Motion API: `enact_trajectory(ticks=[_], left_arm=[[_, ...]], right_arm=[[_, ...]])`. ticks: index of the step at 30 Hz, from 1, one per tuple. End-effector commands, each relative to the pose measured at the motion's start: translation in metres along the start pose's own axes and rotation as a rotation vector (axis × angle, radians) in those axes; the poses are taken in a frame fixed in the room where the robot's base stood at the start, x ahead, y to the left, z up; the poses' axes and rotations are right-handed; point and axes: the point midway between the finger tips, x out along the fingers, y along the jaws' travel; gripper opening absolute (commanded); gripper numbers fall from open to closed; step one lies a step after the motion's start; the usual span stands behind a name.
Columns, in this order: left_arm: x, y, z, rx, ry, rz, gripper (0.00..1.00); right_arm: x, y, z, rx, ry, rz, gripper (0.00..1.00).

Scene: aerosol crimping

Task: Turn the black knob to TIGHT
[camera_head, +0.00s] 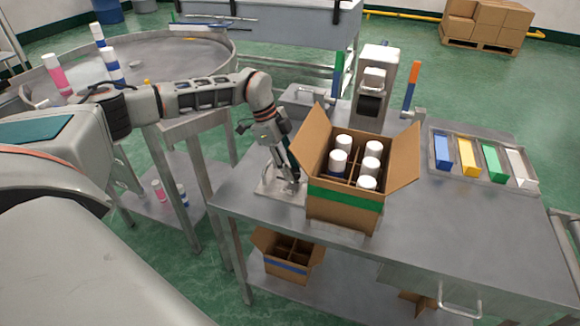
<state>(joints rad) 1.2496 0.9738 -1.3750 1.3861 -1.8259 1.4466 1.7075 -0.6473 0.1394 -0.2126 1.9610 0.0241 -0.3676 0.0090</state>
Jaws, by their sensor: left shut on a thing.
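My left gripper (288,183) reaches down from the left to a small pale metal plate (267,187) at the table's left edge, beside the open cardboard box. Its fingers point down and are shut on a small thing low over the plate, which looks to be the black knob. The fingers and the box's left flap hide most of it. I cannot read a TIGHT mark or tell which way the knob points. My right gripper is not in view.
The open cardboard box (345,197) with several white-capped cans stands close to the right of my left gripper. A press (373,85) stands behind it. A tray of coloured blocks (505,178) lies at the right. The table's front right (450,235) is clear.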

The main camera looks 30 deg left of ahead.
Motion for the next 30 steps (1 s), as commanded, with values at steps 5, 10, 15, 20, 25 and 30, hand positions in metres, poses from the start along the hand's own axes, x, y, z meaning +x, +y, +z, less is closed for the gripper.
enact_trajectory(ticks=[5, 10, 15, 20, 25, 30], left_arm=[[-0.004, 0.0, -0.002, 0.041, 0.0, 0.018, 0.08], [-0.005, -0.001, -0.003, 0.125, 0.0, 0.054, 0.08], [-0.003, -0.003, -0.003, 0.251, 0.0, 0.108, 0.08], [-0.001, -0.005, -0.003, 0.391, 0.0, 0.164, 0.08], [0.001, -0.006, -0.003, 0.54, 0.0, 0.226, 0.08], [0.003, -0.007, -0.003, 0.68, -0.001, 0.284, 0.08]], right_arm=[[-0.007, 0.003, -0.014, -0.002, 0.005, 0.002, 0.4], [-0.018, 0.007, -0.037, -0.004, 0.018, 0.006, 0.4], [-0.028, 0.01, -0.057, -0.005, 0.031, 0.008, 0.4], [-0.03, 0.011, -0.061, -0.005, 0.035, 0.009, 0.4], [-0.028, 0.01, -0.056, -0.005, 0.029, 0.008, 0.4], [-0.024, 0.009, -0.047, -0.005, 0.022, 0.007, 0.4]])
